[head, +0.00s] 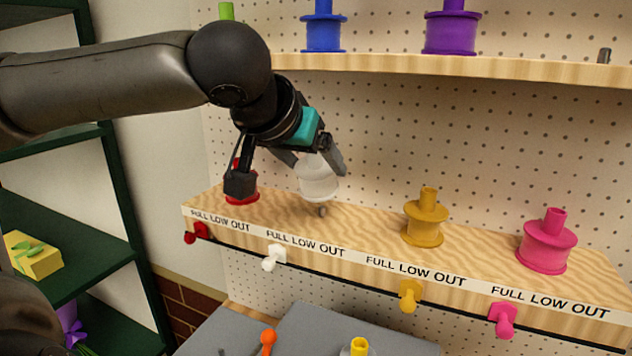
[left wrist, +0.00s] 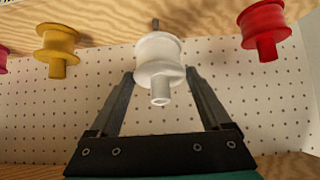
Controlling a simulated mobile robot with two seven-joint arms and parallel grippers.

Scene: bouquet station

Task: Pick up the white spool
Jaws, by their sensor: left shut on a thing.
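The white spool (head: 318,180) is between the fingers of my left gripper (head: 318,167), which is shut on it. It also shows in the left wrist view (left wrist: 159,62), with a finger on each side. In the head view the spool is just above a short grey peg (head: 321,210) on the wooden ledge, and the peg shows below it. The fingers and wrist hide the spool's upper part in the head view. My right gripper is not in view.
A red spool (head: 236,190) stands to the left on the ledge (head: 375,217), partly behind my wrist. A yellow spool (head: 426,220) and a pink spool (head: 547,243) stand to the right. An upper shelf (head: 480,68) holds blue (head: 323,30) and purple (head: 452,30) spools. A pegboard is behind.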

